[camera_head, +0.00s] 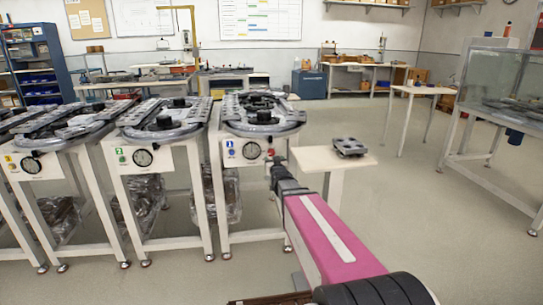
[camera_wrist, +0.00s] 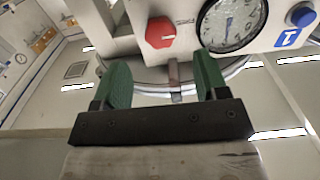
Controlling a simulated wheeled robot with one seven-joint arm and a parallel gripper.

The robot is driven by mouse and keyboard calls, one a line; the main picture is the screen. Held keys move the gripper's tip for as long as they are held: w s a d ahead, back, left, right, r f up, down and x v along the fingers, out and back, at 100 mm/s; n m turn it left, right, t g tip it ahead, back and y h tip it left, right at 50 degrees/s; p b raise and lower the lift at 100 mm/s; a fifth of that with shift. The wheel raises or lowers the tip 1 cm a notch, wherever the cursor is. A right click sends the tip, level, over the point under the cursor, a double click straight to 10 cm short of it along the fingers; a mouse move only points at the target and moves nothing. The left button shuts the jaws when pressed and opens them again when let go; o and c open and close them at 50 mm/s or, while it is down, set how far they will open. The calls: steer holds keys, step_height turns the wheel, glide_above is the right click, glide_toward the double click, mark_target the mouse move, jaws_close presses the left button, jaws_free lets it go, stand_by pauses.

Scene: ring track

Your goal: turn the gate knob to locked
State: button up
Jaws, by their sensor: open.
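A red eight-sided knob (camera_wrist: 160,32) sits on the white front panel in the wrist view, beside a round dial (camera_wrist: 232,22). It looks like the gate knob; its lock marking cannot be read. The panel belongs to the station with the blue label (camera_head: 231,149), whose dial (camera_head: 252,151) shows in the head view. My gripper (camera_wrist: 163,78) is open, its green fingers apart with the red knob just beyond the gap. A small brownish post (camera_wrist: 173,75) shows between the fingers. No contact with the knob is visible. In the head view my gripper (camera_head: 276,166) is at the panel's right side.
A blue button (camera_wrist: 301,16) is on the panel past the dial. A small side table (camera_head: 312,157) with a dark grey part (camera_head: 349,147) stands to the right of my gripper. Two similar stations stand to the left.

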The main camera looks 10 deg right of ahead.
mark_target(272, 154)
steer(key=w, duration=0.7)
steer(key=shift+w, duration=0.4)
steer(key=c, duration=0.9)
